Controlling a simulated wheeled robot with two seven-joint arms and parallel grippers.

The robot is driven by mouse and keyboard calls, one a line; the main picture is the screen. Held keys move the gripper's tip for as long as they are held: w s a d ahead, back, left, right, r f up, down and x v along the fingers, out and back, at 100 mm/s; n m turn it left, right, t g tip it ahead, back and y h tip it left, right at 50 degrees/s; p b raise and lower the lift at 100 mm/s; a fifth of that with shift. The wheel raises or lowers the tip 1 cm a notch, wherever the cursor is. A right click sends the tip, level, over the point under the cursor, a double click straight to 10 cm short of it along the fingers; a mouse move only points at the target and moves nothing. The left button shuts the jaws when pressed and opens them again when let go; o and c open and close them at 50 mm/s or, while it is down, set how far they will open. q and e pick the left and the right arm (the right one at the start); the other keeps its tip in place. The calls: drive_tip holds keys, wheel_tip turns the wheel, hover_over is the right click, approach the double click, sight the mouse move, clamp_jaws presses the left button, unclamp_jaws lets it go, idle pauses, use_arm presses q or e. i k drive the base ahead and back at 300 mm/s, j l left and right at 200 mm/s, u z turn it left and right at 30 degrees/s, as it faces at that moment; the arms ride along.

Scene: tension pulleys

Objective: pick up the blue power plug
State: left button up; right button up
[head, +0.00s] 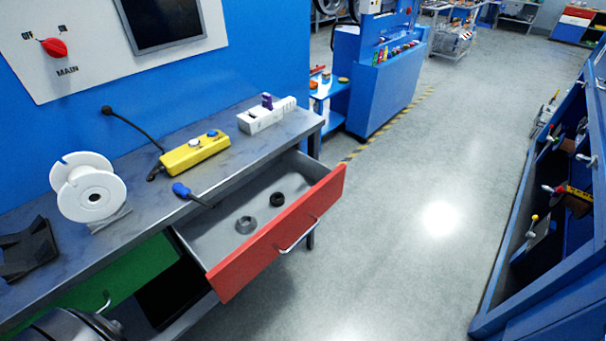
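A blue plug-like piece (181,189) lies on the grey workbench (150,193), close to its front edge and in front of a yellow box. A short dark part runs from it to the right, toward the open drawer; I cannot tell whether it is a cord. Neither of my grippers shows clearly in the head view. A dark rounded metallic part stands at the bottom left corner, and I cannot tell any fingers on it.
The red-fronted drawer (277,233) is pulled out, with two dark rings inside. On the bench are the yellow box (194,154) with a black cable, a white spool (92,192), a white power strip (262,117) and a black holder (28,250). The floor to the right is clear.

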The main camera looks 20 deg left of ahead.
sight(177, 187)
drive_tip(key=u, duration=0.75)
drive_tip(key=i+j, duration=0.05)
